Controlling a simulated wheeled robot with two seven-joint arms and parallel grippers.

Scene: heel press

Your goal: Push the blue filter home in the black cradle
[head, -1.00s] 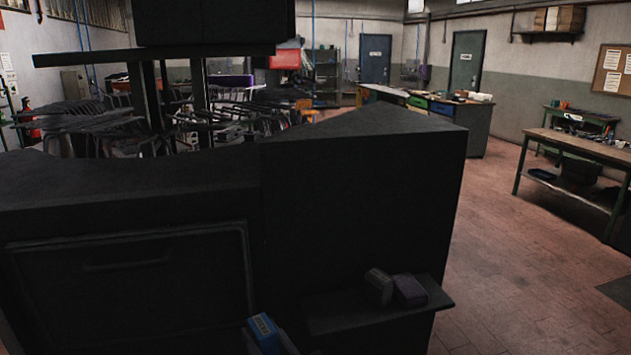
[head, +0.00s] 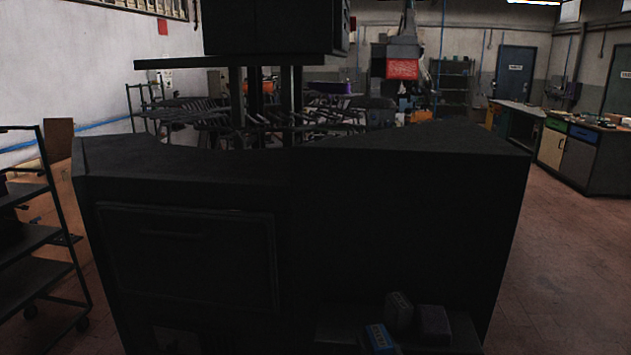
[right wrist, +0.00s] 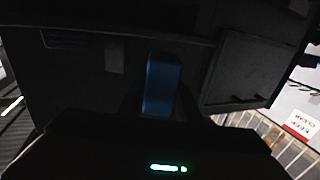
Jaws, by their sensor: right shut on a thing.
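The blue filter (head: 378,337) is a small block with a pale label on its top, low in the head view in front of the machine's shelf. In the right wrist view the filter (right wrist: 162,84) stands out between the dark fingers. My right gripper (right wrist: 160,98) is shut on it. In the head view the gripper is mostly lost in the dark at the bottom edge. My left gripper is not in view. I cannot pick out the black cradle with certainty against the black machine. I cannot tell whether the filter touches anything ahead of it.
A large black machine (head: 400,200) fills the middle. A grey block (head: 399,312) and a dark purplish block (head: 432,323) stand on its shelf (head: 463,334), close to the filter. A shelved cart (head: 35,238) stands at the left. Open floor (head: 565,260) lies to the right.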

